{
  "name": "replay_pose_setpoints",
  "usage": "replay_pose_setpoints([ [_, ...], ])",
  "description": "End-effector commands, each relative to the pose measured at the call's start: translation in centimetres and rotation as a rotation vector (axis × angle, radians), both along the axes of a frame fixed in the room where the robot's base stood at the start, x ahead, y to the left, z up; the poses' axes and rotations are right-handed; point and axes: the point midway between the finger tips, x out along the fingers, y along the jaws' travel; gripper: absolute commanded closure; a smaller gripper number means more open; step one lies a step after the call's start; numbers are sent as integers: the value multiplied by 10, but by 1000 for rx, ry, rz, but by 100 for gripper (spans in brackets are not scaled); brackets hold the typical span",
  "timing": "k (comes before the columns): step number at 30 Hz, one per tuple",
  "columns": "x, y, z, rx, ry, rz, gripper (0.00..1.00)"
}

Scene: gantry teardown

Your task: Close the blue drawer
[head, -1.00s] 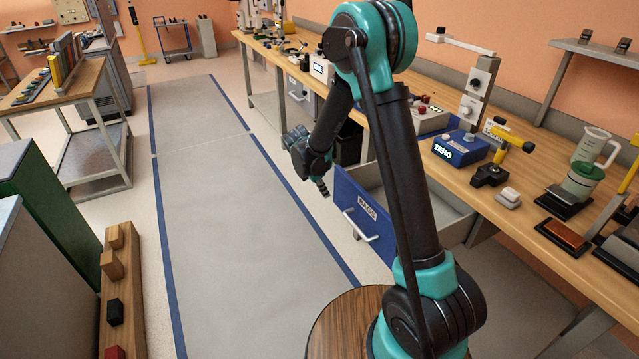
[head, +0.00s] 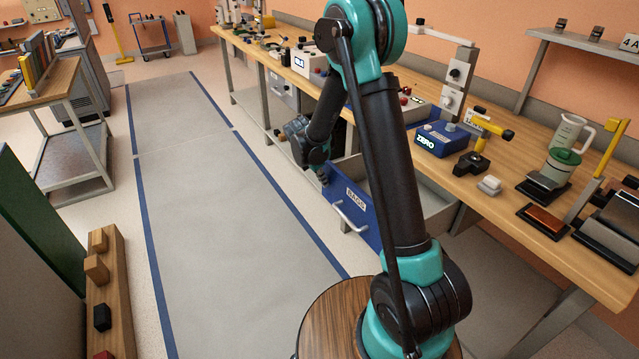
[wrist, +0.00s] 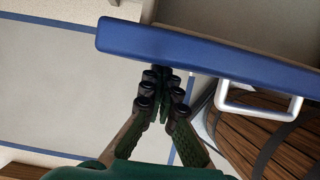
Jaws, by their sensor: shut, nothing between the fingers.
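The blue drawer (head: 371,211) hangs open under the workbench, with a label reading "BAGS" and a pale bar handle (head: 350,217) on its front. Its grey inside shows behind the front panel. In the wrist view the drawer's blue front edge (wrist: 205,52) runs across the top, with the handle (wrist: 259,102) to the right of my fingers. My gripper (wrist: 160,75) is shut and empty, its tips at or very near the blue front, left of the handle. In the head view my gripper (head: 323,178) is at the left end of the drawer front, partly hidden.
The wooden workbench (head: 490,190) above the drawer carries a blue ZERO box (head: 442,139), a green-lidded jar (head: 560,168) and other items. A wooden rail with blocks (head: 112,290) lies at the lower left. The grey floor lane (head: 205,200) is clear.

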Motion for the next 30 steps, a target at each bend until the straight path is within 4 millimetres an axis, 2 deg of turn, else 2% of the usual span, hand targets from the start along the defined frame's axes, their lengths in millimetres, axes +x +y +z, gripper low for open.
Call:
replay_pose_setpoints([
  [5, 20, -40, 0, -2, -1, -9, 100],
  [18, 85, -163, 0, -2, -1, -8, 100],
  [24, 105, -201, 0, -2, -1, -4, 100],
  [30, 117, -222, 0, -1, 0, -2, 100],
])
